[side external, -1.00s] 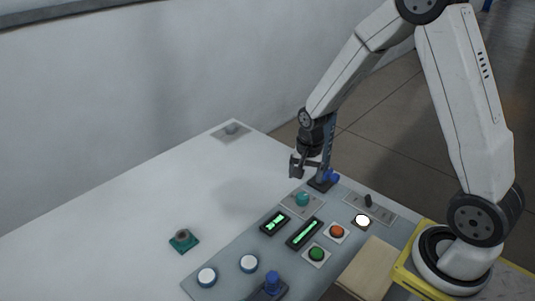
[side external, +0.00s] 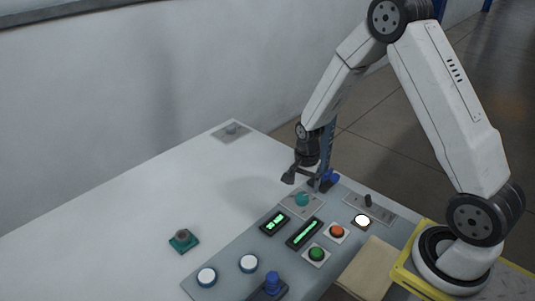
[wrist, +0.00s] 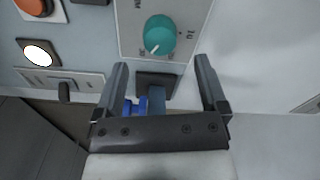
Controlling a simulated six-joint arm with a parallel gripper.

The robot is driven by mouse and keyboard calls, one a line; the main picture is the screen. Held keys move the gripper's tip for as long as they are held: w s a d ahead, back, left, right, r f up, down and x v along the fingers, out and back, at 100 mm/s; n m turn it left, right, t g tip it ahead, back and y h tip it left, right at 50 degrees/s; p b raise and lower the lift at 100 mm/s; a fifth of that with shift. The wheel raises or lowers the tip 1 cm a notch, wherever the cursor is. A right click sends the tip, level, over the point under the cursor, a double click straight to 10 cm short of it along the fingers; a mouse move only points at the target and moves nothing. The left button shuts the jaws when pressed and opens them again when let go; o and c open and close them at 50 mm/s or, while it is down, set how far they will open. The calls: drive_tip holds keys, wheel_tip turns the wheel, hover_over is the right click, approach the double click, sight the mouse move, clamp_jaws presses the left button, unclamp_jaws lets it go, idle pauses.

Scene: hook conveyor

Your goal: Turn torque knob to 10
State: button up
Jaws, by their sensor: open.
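The teal torque knob (side external: 302,199) sits on a light plate on the grey control panel. In the wrist view the knob (wrist: 159,34) shows a white pointer line aimed toward the lower left of the picture. Small markings surround it; one on its right seems to read 10. My gripper (side external: 302,178) is above the panel, close over the knob and apart from it. In the wrist view my gripper (wrist: 160,70) is open and empty, with the knob beyond the fingertips and roughly between them.
A blue-topped post (side external: 329,178) stands just behind the knob. Two lit green displays (side external: 304,233), an orange button (side external: 337,231), a green button (side external: 316,254) and a black lever switch (side external: 368,201) are nearby. A teal-based button (side external: 183,240) lies on the open white table.

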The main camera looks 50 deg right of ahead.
sight(303, 195)
drive_tip(key=shift+f, duration=2.4)
clamp_jaws()
